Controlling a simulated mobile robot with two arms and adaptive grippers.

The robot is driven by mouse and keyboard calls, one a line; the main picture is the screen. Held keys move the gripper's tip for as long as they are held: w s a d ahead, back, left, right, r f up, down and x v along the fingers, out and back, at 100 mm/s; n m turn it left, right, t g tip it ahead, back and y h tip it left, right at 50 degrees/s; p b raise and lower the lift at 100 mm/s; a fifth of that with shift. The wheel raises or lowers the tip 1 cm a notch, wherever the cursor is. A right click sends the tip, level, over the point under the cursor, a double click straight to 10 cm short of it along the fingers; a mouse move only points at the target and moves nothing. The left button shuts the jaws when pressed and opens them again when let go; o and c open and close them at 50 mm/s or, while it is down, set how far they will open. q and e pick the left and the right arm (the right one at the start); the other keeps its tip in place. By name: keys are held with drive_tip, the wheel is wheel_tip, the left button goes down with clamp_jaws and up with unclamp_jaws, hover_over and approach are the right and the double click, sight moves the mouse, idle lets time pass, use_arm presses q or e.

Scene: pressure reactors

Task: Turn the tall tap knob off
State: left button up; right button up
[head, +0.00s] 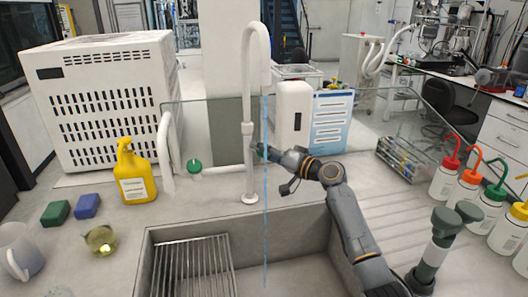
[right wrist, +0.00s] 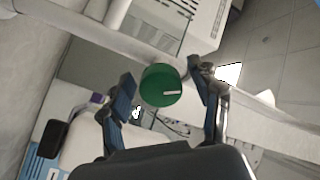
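The tall tap (head: 249,130) is a white upright pipe with a hooked top behind the sink. A thin blue stream (head: 266,215) runs from its spout down into the sink. My right gripper (head: 260,152) comes in from the right at the tap's column. In the right wrist view, a round green knob (right wrist: 161,86) with a white mark sits between the fingers, in front of a white pipe. The gripper is open, its blue-padded fingers on either side of the knob with gaps showing. In the head view the gripper largely hides this knob. My left gripper is out of view.
Another green knob (head: 194,166) sits left of the column near a shorter white tap (head: 165,150). A yellow bottle (head: 133,175) stands left. Several wash bottles (head: 470,180) and a grey-green fixture (head: 440,240) stand right. The sink (head: 290,275) lies in front.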

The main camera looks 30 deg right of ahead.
drive_tip(key=c, duration=1)
drive_tip(key=shift+c, duration=0.2)
drive_tip(key=m+p, duration=0.1)
drive_tip(key=m, duration=0.2)
drive_tip(key=shift+r, duration=0.1)
drive_tip(key=shift+m+p, duration=0.7)
drive_tip(key=shift+m, duration=0.7)
drive_tip(key=o, duration=1.2)
